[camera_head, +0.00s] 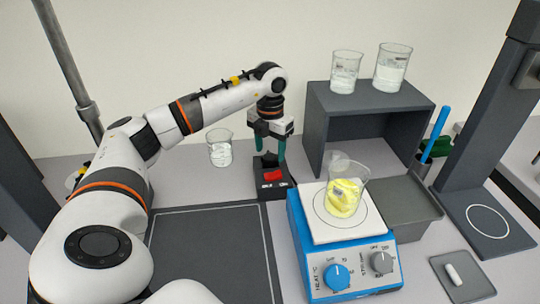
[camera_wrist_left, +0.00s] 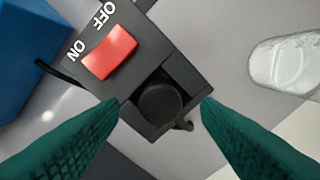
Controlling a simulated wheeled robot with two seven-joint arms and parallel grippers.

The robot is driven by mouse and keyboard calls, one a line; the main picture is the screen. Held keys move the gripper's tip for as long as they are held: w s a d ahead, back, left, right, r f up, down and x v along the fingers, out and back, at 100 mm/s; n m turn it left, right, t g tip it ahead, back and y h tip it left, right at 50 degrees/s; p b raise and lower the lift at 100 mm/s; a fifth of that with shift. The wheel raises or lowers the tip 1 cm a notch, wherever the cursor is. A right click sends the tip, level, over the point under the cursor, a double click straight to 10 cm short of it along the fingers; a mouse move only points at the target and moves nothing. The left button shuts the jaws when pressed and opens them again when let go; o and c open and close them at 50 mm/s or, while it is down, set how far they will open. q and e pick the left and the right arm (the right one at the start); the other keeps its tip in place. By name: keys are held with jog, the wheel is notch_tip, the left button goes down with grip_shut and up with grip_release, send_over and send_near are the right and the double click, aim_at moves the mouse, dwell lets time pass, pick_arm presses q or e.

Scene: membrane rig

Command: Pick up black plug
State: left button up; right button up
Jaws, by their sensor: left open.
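The black plug (camera_wrist_left: 160,103) shows in the left wrist view as a round black piece seated at the end of a dark switch box (camera_wrist_left: 165,50). The box carries a red rocker switch (camera_wrist_left: 109,52) with ON and OFF lettering. In the head view the box (camera_head: 276,190) stands on the table just left of the blue hotplate. My left gripper (camera_head: 269,155) points down over the rear part of the box. In the left wrist view its green fingers (camera_wrist_left: 162,118) are open, one on each side of the plug, apart from it. My right gripper is not in view.
A blue hotplate (camera_head: 345,262) bears a tilted beaker with yellow contents (camera_head: 344,197). A glass beaker (camera_head: 220,150) stands left of my gripper. A grey shelf (camera_head: 318,130) with two beakers on top stands behind. A dark mat (camera_head: 205,250) lies in front.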

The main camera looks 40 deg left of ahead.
pick_arm(q)
jog(key=shift+f, duration=0.9)
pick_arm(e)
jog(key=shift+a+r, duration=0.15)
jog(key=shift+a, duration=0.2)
pick_arm(q)
jog(key=shift+c, duration=0.6)
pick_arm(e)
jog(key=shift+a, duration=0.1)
